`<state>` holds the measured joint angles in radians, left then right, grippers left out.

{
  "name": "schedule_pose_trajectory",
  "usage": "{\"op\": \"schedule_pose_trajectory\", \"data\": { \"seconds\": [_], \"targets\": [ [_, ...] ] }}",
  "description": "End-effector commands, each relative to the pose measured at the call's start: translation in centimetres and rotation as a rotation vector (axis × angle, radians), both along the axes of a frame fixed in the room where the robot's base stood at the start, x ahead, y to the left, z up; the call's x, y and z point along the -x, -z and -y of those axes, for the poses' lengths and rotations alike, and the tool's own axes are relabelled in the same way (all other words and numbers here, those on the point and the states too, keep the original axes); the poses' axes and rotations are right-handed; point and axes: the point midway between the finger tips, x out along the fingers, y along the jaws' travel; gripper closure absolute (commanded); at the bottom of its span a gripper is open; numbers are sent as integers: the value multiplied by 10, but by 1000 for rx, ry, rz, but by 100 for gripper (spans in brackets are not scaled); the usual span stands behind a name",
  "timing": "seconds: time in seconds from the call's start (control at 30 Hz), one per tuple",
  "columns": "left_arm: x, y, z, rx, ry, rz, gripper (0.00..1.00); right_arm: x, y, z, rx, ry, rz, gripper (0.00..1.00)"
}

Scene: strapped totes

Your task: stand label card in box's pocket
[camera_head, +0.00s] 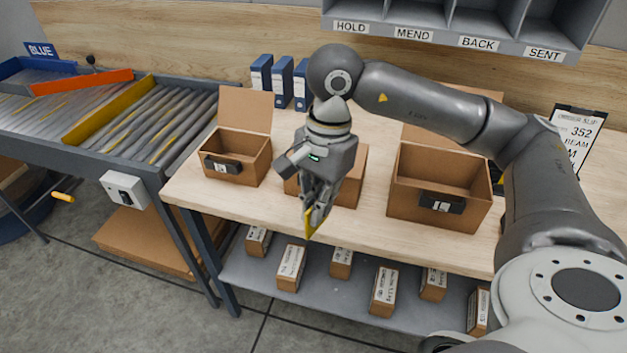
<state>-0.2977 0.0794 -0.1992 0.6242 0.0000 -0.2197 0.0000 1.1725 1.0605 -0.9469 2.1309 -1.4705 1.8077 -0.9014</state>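My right gripper (314,214) is in front of the middle of the bench, its fingers pointing down. It is shut on a thin yellow piece, seen nearly edge-on, that looks like the label card (309,224). Behind it is a brown box (349,188), mostly hidden by the gripper, so any pocket on its front does not show. An open brown box (251,168) with a black pocket (222,165) stands to the left. A larger open box (408,203) with a black pocket (441,203) stands to the right. My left gripper is out of view.
The boxes stand on a wooden bench (190,190). Several small labelled cartons lie on the shelf (255,272) below. A roller conveyor (150,125) adjoins at left. Blue binders (282,80) stand behind the boxes. Labelled cubbies (450,25) hang above; a clipboard (577,135) stands at right.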

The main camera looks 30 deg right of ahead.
Motion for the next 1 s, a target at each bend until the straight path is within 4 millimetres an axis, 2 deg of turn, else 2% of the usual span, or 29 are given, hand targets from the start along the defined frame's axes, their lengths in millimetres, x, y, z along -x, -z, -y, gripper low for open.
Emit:
{"op": "schedule_pose_trajectory", "data": {
  "seconds": [0.3,0.5,0.67,0.77,0.87,1.0],
  "targets": [
    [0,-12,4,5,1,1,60,3,-55,48,0,751,2,100],
    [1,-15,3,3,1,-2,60,7,-78,71,0,1087,2,100],
    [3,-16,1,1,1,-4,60,9,-86,79,1,1214,2,100],
    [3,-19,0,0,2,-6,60,1,-84,80,0,1237,-1,100],
    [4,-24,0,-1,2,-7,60,-18,-76,81,0,1240,-6,100],
    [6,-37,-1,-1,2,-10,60,-53,-63,82,1,1239,-7,100]
  ]
}}
